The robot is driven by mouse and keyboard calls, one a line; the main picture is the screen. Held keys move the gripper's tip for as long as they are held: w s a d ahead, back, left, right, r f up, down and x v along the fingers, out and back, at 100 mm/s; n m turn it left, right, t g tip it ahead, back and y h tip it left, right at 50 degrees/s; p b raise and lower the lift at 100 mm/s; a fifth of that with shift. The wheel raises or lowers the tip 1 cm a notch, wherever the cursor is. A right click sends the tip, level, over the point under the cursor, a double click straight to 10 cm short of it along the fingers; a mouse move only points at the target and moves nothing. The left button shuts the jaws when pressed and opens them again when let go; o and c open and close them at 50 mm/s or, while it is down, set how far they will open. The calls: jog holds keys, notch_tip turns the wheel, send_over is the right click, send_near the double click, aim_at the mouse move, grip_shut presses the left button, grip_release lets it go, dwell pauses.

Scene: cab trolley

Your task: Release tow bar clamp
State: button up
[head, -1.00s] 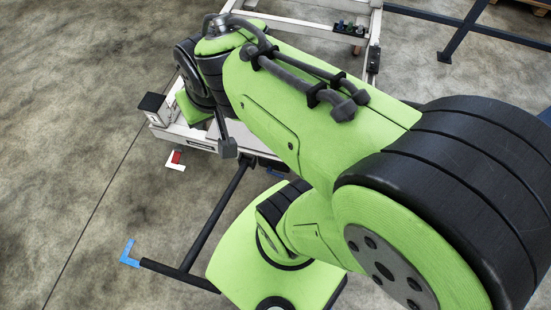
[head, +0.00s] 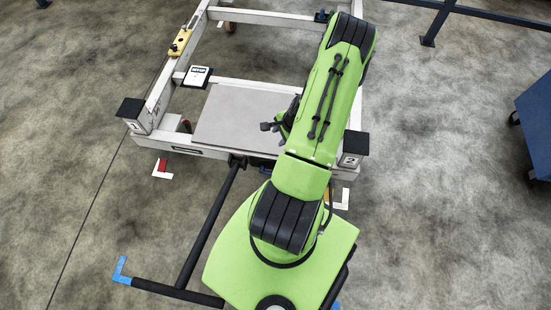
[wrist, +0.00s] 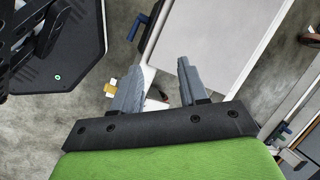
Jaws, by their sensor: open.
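The black tow bar (head: 210,225) runs from its crossbar near the bottom of the head view up to the front edge of the white trolley (head: 180,138). Its trolley end meets a dark coupling (head: 237,161). A small blue part (head: 265,170) shows just right of it, partly covered by my arm. In the wrist view a blue handle (wrist: 137,27) stands at the trolley edge, beyond my fingers. I cannot tell whether it is the clamp. My gripper (wrist: 158,84) is open, with nothing between its grey fingers. The head view does not show the fingers clearly.
The trolley has a grey plate (head: 239,117), black corner caps (head: 130,108) and a yellow device (head: 180,42) on its left rail. Coloured tape corners mark the floor. A blue cart (head: 535,118) stands at the right. The floor left of the trolley is clear.

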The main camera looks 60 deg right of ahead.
jog(key=s+a+f+m+t+b, duration=0.1)
jog(key=s+a+f+m, duration=0.2)
jog(key=f, duration=0.4)
jog(key=s+f+m, duration=0.3)
jog(key=f+m, duration=0.2)
jog(key=f, duration=0.3)
jog(key=shift+h, duration=0.3)
jog(key=b+x, duration=0.6)
jog(key=x, duration=0.9)
jog(key=shift+a+f+b, duration=0.15)
jog(key=shift+a+b, duration=0.05)
jog(key=shift+b, duration=0.15)
grip_shut()
